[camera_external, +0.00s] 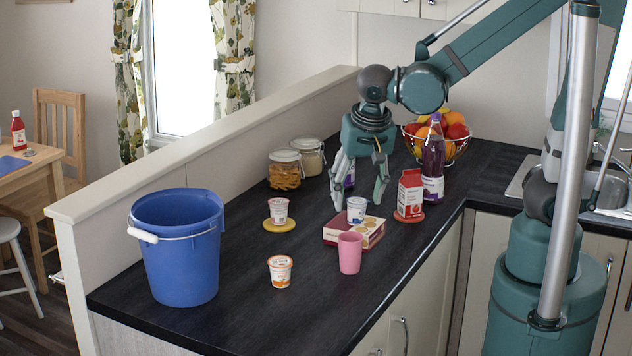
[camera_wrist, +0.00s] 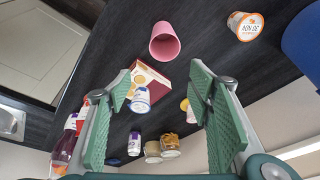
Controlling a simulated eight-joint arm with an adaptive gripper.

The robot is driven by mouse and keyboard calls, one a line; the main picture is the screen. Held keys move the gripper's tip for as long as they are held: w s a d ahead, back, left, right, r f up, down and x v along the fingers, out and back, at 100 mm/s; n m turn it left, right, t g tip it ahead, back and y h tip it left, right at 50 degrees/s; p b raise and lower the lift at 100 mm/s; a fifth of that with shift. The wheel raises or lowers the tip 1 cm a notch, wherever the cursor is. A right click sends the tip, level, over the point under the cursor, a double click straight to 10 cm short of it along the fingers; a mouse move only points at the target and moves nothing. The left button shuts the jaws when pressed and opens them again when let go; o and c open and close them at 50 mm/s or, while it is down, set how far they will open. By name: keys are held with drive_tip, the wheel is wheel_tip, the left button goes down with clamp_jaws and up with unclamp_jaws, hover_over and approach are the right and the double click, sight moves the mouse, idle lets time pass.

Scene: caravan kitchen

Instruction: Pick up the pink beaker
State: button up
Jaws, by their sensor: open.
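The pink beaker (camera_external: 350,253) stands upright on the dark worktop, in front of a flat red and cream box (camera_external: 372,232). In the wrist view the pink beaker (camera_wrist: 164,41) is at the top centre, beyond my fingertips, with its open mouth visible. My gripper (camera_external: 362,203) hangs open and empty above and behind the box, apart from the beaker. In the wrist view its two green finger pads (camera_wrist: 160,95) are wide apart. A small white and blue pot (camera_external: 356,209) stands on the box and shows between the fingers in the wrist view (camera_wrist: 140,99).
A blue bucket (camera_external: 180,262) stands at the left end of the worktop. An orange-labelled pot (camera_external: 280,271) is left of the beaker. A pot on a yellow disc (camera_external: 279,225), glass jars (camera_external: 284,169), a red carton (camera_external: 410,193), a purple bottle (camera_external: 433,165) and a fruit bowl (camera_external: 456,146) stand farther back.

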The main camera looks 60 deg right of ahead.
sight(350, 250)
drive_tip(key=a+f+m, duration=0.1)
drive_tip(key=f, duration=0.1)
drive_tip(key=a+f+m+h, duration=0.1)
drive_tip(key=f+m, duration=0.1)
drive_tip(key=w+a+f+m+g+b, duration=0.1)
drive_tip(key=f, duration=0.1)
drive_tip(key=shift+f+m+h, duration=0.3)
drive_tip(key=shift+m, duration=0.1)
drive_tip(key=shift+s+a+f+m+g+h, duration=0.1)
drive_tip(key=shift+a+f+m+g+h, duration=0.2)
drive_tip(key=shift+f+m, duration=0.3)
drive_tip(key=shift+d, duration=0.1)
drive_tip(key=shift+f, duration=0.15)
drive_tip(key=shift+x, duration=1.2)
drive_tip(key=shift+b+x, duration=0.5)
drive_tip(key=shift+x, duration=2.1)
